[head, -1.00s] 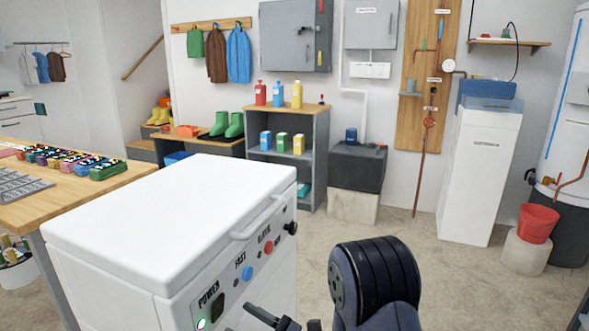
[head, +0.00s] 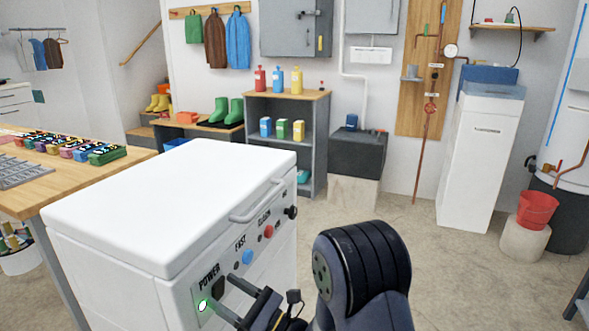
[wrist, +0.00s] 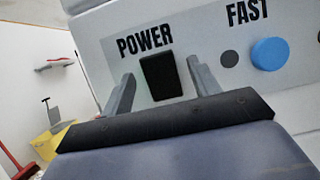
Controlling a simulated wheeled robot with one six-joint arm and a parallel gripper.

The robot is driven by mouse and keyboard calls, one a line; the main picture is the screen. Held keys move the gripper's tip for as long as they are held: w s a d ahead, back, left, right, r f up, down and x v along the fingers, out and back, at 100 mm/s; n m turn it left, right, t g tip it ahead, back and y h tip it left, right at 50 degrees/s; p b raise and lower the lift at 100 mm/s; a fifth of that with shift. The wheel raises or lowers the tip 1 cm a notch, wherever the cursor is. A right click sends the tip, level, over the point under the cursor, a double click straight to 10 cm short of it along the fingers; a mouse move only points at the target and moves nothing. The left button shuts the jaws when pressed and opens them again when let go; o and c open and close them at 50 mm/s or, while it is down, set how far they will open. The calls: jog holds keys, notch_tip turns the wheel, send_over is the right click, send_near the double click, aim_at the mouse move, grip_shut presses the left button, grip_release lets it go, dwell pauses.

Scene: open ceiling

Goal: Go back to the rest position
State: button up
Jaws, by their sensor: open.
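My gripper (head: 240,304) is open and empty at the front of the white chest-like machine. In the wrist view my gripper (wrist: 160,92) has its two fingers apart, with the black POWER switch (wrist: 161,76) seen between them. I cannot tell whether a finger touches the panel. In the head view the green light (head: 203,305) under the POWER label is lit, close to a fingertip. My dark arm folds at the lower middle of the head view.
The white machine (head: 170,200) fills the near left. Its panel has a blue FAST button (head: 247,257) and a red button (head: 268,231). A wooden table (head: 90,182) stands left. A red bucket (head: 537,209) stands right. Open floor (head: 400,222) lies beyond my arm.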

jog(key=shift+r+h+p, duration=0.4)
jog(key=shift+h+p, duration=0.1)
jog(key=shift+p, duration=0.7)
jog(key=h+p, duration=0.1)
jog(key=p, duration=0.1)
jog(key=g+p, duration=0.1)
jog(key=p, duration=0.2)
jog(key=shift+r+h, duration=0.3)
jog(key=shift+h, duration=0.1)
jog(key=shift+r+g+h+p, duration=0.25)
jog(key=shift+h+p, duration=0.35)
jog(key=shift+p, duration=0.65)
